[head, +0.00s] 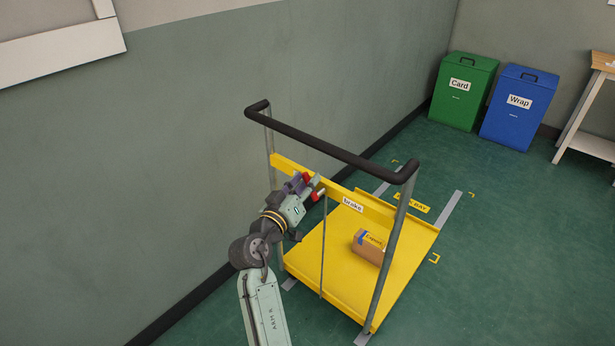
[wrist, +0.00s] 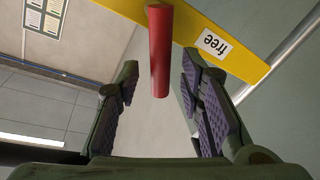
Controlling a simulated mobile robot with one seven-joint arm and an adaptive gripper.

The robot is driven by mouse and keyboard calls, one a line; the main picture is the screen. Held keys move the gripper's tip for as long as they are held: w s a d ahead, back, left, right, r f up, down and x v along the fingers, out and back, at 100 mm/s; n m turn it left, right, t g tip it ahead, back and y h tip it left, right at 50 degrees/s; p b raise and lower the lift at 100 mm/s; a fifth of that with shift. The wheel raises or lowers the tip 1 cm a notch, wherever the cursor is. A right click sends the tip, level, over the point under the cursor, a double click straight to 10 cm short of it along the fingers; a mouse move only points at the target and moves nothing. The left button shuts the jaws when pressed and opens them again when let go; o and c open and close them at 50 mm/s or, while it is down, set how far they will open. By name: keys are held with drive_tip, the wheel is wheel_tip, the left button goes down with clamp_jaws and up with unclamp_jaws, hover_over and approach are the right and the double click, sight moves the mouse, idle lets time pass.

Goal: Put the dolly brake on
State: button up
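The yellow dolly (head: 330,268) stands on the green floor, with a black push handle (head: 330,140) on grey posts. A yellow crossbar (head: 290,165) carries a white "brake" label (head: 353,204). A "free" label (wrist: 214,43) shows on the yellow bar in the wrist view. A red lever grip (wrist: 160,50) sticks out near that bar, and parts of it show in the head view (head: 319,194). My gripper (head: 311,186) is at the lever, by the crossbar's left part. In the wrist view its fingers (wrist: 160,85) are open, one on each side of the red grip, with gaps visible.
A cardboard box (head: 369,246) lies on the dolly deck. A thin grey rod (head: 323,250) stands below my gripper. A wall (head: 190,150) runs close along the left. Green (head: 463,90) and blue (head: 518,107) bins stand at the back right.

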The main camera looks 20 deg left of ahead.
drive_tip(key=shift+w+d, duration=0.1)
drive_tip(key=shift+w, duration=0.55)
drive_tip(key=shift+c, duration=0.6)
clamp_jaws()
